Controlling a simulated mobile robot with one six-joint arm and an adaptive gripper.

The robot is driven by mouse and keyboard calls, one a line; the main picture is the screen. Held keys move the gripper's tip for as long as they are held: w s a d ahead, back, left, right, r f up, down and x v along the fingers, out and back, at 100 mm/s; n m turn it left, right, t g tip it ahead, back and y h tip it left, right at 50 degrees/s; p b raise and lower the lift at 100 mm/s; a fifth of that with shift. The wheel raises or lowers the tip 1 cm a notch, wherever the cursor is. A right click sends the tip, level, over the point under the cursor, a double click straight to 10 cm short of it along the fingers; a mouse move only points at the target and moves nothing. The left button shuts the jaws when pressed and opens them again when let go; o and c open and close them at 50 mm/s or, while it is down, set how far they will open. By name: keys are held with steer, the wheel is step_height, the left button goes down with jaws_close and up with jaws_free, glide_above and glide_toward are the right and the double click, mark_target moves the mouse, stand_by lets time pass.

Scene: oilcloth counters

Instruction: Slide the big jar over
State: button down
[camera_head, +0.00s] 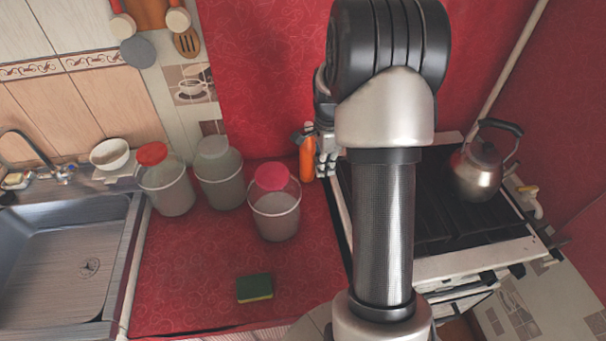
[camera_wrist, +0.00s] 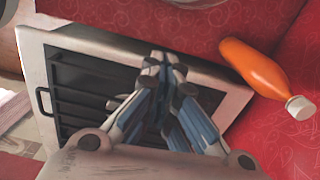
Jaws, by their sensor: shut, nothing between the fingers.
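Three large translucent jars stand in a group on the red counter in the head view: one with a red-orange lid (camera_head: 168,190), one with a grey-white lid (camera_head: 222,188), and one with a pink lid (camera_head: 275,217). They look close in size, so I cannot tell which is the big jar. The pink-lidded jar stands nearest the front. My gripper (camera_head: 325,162) is to the right of the jars, beside the orange bottle and partly hidden by my arm. In the wrist view my gripper (camera_wrist: 164,62) is shut and empty, its fingertips together.
The orange bottle (camera_head: 307,160) stands between the pink-lidded jar and my gripper; it also shows in the wrist view (camera_wrist: 256,68). A green-yellow sponge (camera_head: 254,288) lies at the front. A sink (camera_head: 75,260) is left, a stove with a kettle (camera_head: 477,172) right. Counter around the sponge is clear.

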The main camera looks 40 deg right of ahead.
steer(key=w+a+f+b, duration=0.1)
steer(key=a+f+b, duration=0.2)
steer(key=f, duration=0.7)
steer(key=shift+w+a+b, duration=0.3)
steer(key=shift+b, duration=0.4)
steer(key=w+a+p, duration=0.1)
steer(key=w+a, duration=0.3)
steer(key=a, duration=0.6)
steer(key=w+a+p, duration=0.2)
steer(key=w+a, duration=0.2)
steer(key=a, duration=0.6)
steer(key=shift+p, duration=0.3)
steer(key=shift+d, duration=0.2)
